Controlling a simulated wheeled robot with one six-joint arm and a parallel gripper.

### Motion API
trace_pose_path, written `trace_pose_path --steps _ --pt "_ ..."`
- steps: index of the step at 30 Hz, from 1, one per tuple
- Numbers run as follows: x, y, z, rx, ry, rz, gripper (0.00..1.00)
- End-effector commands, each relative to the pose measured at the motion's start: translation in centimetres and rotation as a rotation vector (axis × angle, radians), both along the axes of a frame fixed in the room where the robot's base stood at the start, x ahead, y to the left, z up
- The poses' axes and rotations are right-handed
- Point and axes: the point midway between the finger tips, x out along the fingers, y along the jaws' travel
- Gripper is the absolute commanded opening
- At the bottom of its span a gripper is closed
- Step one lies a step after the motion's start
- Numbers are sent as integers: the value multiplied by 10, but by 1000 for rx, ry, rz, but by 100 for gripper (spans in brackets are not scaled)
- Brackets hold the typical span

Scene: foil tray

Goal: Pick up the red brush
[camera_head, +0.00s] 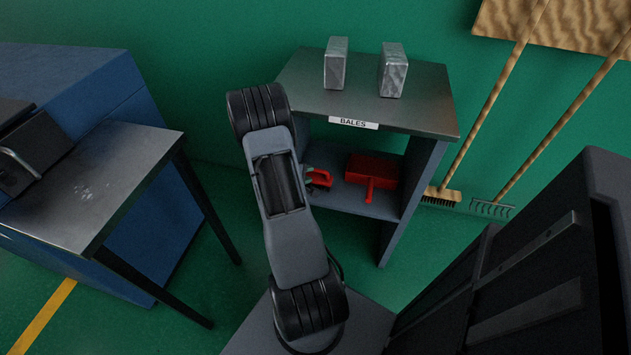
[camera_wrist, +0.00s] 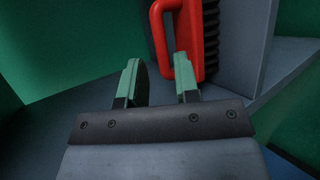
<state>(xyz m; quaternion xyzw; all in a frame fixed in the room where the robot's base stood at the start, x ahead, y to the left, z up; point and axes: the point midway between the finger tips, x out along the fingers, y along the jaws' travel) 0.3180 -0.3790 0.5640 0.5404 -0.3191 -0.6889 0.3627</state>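The red brush (camera_wrist: 209,45) has a looped red handle and black bristles along its right side in the wrist view. It stands just beyond my fingertips, with its handle partly between them and partly behind the right finger. My gripper (camera_wrist: 157,60) is open, with two green fingers apart and nothing clamped between them. In the head view the red brush (camera_head: 321,178) lies at the left of the lower shelf, partly hidden by my arm. My gripper is mostly hidden behind my arm there.
A red dustpan (camera_head: 373,167) lies right of the brush on the lower shelf (camera_head: 347,197). The shelf's top (camera_head: 430,98) carries two grey bales (camera_head: 336,66) (camera_head: 394,72). A side panel (camera_head: 415,185) bounds the right. A metal table (camera_head: 100,175) stands at left.

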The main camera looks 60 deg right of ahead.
Motion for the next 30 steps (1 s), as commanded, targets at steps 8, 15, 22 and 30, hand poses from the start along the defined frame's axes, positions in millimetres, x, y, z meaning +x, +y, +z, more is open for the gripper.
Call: trace_pose_path --steps 8,15,22,30 --pt "-5 -22 -15 1 0 -3 29" --pt "-8 -44 -28 1 0 -1 29" --pt "-9 -48 -29 1 0 0 29" --pt "-9 -48 -29 1 0 0 13"
